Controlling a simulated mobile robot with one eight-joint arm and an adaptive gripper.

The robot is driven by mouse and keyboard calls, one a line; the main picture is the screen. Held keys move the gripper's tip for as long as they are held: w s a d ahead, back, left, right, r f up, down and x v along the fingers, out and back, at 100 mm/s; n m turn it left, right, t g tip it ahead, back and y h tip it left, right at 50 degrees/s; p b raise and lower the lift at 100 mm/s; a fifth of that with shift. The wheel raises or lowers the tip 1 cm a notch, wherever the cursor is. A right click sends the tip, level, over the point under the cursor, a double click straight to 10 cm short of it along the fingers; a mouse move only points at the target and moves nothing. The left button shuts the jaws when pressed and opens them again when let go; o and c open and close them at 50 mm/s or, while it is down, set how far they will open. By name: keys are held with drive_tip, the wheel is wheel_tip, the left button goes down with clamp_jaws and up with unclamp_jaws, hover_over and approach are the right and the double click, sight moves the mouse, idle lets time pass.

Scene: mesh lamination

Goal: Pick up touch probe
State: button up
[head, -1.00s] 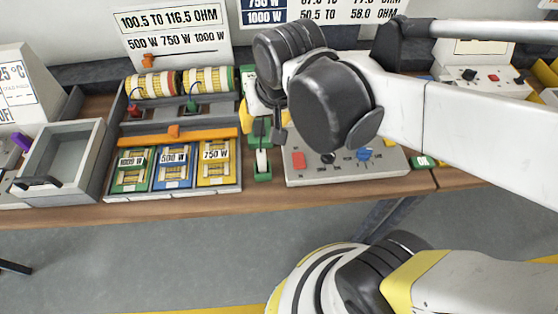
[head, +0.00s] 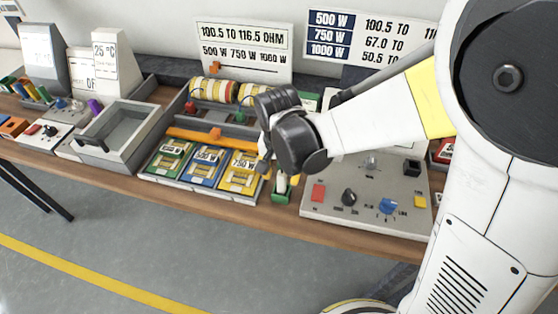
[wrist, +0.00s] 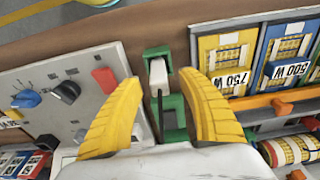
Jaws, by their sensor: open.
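What looks like the touch probe is a slim piece with a white body (wrist: 158,74) and a thin dark stem. It rests in a green holder (wrist: 173,104) on the bench, between the grey control panel and the resistor tray. In the wrist view my gripper (wrist: 159,80) is open, with one yellow finger on each side of the probe and a gap on both sides. In the head view my wrist hides most of the holder; only the probe's pale end (head: 282,184) and the green front (head: 281,197) show below it.
The control panel (head: 330,212) with a red button and knobs stands close on the right in the head view. The resistor tray (head: 205,190), with an orange bar (head: 190,135), stands close on the left. An empty grey bin (head: 90,146) is further left.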

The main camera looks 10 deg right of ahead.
sight(282, 183)
drive_tip(key=f+b, duration=0.1)
drive_tip(key=f, duration=0.2)
drive_tip(key=f+b, duration=0.1)
drive_tip(key=f, duration=0.1)
drive_tip(key=shift+w+d+b, duration=0.2)
drive_tip(key=shift+w+b, duration=0.1)
drive_tip(key=shift+w, duration=0.1)
clamp_jaws()
drive_tip(key=shift+r, duration=0.1)
wheel_tip(282, 183, up, 4)
drive_tip(key=shift+p, duration=1.2)
drive_tip(key=s+d+r+p, duration=0.4)
drive_tip(key=s+d+r, duration=0.3)
drive_tip(key=d, duration=0.2)
drive_tip(key=shift+d, duration=0.2)
